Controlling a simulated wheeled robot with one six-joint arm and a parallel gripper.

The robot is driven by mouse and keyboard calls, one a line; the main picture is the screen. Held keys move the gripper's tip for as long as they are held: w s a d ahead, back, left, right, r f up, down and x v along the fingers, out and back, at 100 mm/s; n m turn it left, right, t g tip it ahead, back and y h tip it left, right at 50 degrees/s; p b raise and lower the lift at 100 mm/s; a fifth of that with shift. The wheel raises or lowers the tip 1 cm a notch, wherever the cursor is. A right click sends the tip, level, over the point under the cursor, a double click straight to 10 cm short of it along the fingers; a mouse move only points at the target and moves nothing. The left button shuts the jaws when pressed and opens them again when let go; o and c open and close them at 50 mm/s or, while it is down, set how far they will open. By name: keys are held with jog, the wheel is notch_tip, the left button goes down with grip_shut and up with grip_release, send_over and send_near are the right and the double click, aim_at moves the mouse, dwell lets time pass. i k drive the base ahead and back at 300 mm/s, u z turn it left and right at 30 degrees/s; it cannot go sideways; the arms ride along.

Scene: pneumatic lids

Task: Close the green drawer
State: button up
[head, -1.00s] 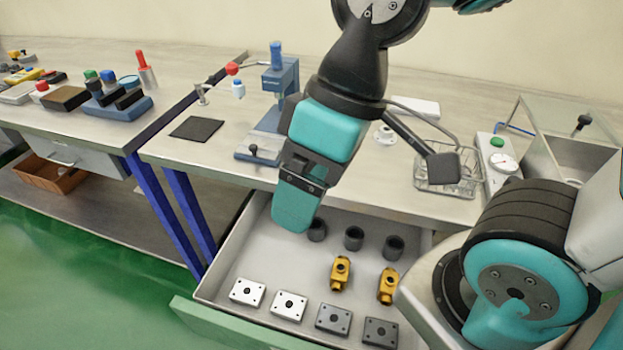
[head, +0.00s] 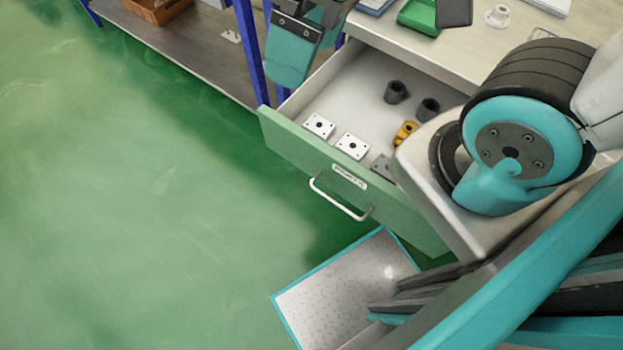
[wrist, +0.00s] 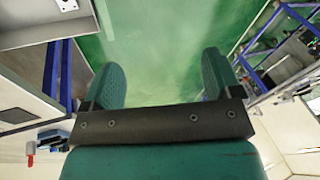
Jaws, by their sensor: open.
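The green drawer stands pulled out from under the workbench; its green front (head: 290,142) carries a white bar handle (head: 340,203) and a small label. Inside lie white and grey square plates (head: 352,146), dark cylinders (head: 396,92) and a yellow fitting (head: 404,133). My arm hides the drawer's right part. My gripper (head: 289,58) is open and empty, in the picture beyond the drawer's left rear side, touching nothing that I can see. In the wrist view my gripper (wrist: 160,78) shows two teal fingers spread apart, with green floor between them.
The workbench top (head: 455,60) holds a green tray (head: 418,17) and a white flanged part (head: 497,16). A blue table leg (head: 252,50) stands left of the drawer. An orange-brown bin (head: 158,10) sits on a low shelf.

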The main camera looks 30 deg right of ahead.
aim_at(348, 91)
jog(key=z, duration=2.05)
jog(key=k, duration=1.05)
jog(key=u, duration=1.5)
